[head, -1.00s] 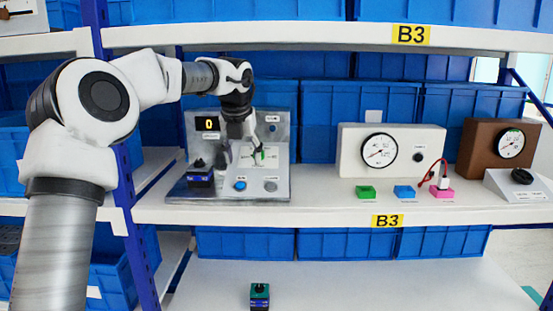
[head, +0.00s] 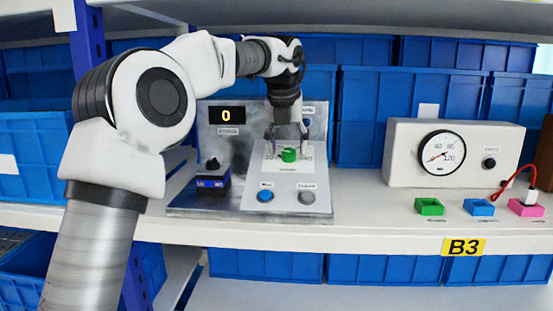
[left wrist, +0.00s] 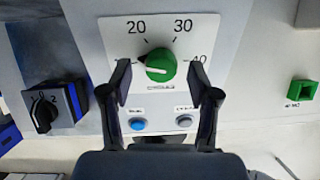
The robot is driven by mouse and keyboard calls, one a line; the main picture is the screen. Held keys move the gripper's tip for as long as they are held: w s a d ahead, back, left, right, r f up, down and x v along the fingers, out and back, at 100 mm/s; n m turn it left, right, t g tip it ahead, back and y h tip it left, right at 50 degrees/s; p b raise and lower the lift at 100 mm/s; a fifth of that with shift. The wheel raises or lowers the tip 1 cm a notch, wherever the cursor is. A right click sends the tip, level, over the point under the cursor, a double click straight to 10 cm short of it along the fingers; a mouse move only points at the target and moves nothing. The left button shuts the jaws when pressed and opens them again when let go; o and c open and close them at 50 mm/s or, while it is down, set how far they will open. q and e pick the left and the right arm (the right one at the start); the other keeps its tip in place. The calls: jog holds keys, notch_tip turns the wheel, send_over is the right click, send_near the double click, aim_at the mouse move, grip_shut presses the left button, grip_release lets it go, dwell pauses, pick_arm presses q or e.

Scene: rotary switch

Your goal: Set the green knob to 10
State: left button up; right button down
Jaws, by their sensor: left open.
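The green knob (head: 288,155) sits on a white scale plate on a metal panel. In the left wrist view the green knob (left wrist: 161,62) has a white pointer mark aimed to the left. The scale labels 20, 30 and 40 show; the label at far left is hidden by a finger. The display (head: 227,115) reads 0. My left gripper (head: 287,135) is open in front of the panel, and its fingers (left wrist: 160,78) appear on either side of the knob, with gaps in the wrist view. I cannot tell how far they are from the panel. My right gripper is not in view.
A white gauge box (head: 400,155) and small coloured blocks stand to the right on the shelf.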

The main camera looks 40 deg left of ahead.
pick_arm(q)
jog(key=shift+w+f+b, duration=0.15)
jog(key=shift+f+b, duration=0.25)
jog(key=shift+f, duration=0.3)
jog(key=shift+r, duration=0.15)
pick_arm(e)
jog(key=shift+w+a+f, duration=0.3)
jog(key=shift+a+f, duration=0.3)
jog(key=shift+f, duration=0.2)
pick_arm(q)
jog(key=c, duration=1.2)
jog(key=shift+o, duration=0.2)
jog(key=shift+r+n+p, duration=0.15)
jog(key=shift+n+p, duration=0.5)
jog(key=shift+n, duration=0.95)
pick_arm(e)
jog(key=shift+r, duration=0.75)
